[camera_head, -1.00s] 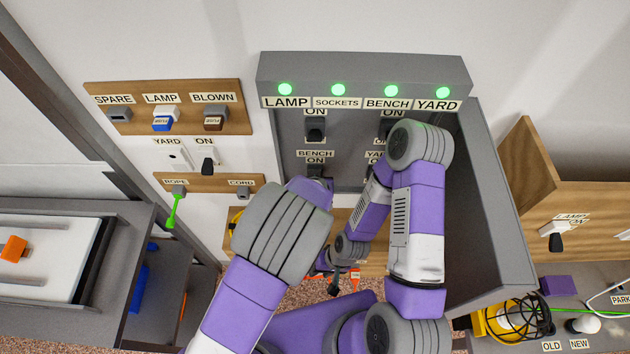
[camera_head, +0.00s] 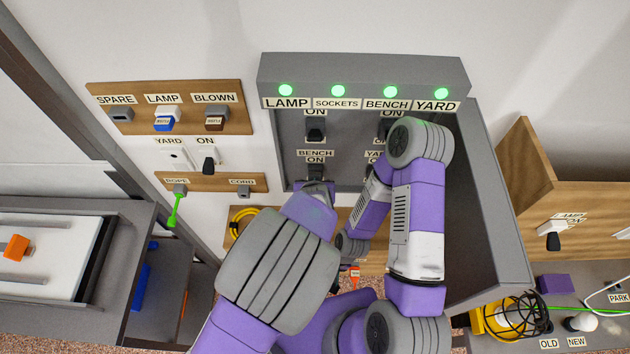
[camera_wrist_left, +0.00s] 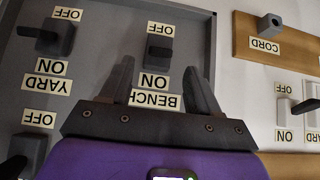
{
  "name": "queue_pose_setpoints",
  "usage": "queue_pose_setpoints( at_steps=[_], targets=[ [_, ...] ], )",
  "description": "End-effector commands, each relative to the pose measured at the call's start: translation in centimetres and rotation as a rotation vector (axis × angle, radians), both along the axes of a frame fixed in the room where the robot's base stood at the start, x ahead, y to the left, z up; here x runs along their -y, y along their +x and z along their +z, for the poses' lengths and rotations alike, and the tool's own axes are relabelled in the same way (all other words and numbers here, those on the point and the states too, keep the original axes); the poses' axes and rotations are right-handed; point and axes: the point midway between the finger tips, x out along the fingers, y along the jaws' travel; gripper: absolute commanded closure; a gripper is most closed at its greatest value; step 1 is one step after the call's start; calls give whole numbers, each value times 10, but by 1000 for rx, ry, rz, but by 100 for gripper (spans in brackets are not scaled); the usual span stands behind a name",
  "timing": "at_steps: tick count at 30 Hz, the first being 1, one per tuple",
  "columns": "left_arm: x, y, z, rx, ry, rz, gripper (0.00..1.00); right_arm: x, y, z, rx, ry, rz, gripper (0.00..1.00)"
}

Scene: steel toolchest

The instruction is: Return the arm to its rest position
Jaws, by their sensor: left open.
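My left gripper (camera_head: 316,188) is at the lower part of the grey switch panel (camera_head: 350,180), just below the lower BENCH switch. In the left wrist view its two fingers (camera_wrist_left: 160,78) are spread, with nothing between them. The BENCH switch (camera_wrist_left: 158,52) shows upside down just beyond the fingertips; I see no contact. My left arm (camera_head: 278,270) comes up from the bottom left. My right arm (camera_head: 417,220) is folded in front of the panel's right side, and its gripper is hidden.
Green lamps (camera_head: 338,90) glow along the panel's top. A wooden fuse board (camera_head: 137,97) and a ROPE/CORD board (camera_head: 212,182) are on the wall at left. The panel's open grey door (camera_head: 490,200) stands at right. A caged yellow lamp (camera_head: 490,320) lies on the right bench.

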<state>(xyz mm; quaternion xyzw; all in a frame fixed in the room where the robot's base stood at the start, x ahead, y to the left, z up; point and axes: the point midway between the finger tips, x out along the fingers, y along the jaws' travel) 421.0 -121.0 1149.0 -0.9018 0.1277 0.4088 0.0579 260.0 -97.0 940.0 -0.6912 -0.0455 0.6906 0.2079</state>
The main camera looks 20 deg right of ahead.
Motion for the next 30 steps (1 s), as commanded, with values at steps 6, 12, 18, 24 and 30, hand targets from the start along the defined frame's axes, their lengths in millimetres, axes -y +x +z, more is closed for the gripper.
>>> queue_pose_setpoints(
  at_steps=[6,12,18,24,30],
  targets=[
    [-2,-5,5,-1,0,1,38,0,0,1,0,0,0,65],
    [-2,-5,5,0,0,1,38,0,0,1,0,0,0,65],
    [-2,-4,5,0,-1,1,38,0,0,1,0,0,0,65],
    [-20,-1,-21,-35,14,27,38,0,0,-9,0,0,0,65],
    [-85,-3,-114,-178,54,106,38,0,0,-42,0,0,0,65]
  ],
)
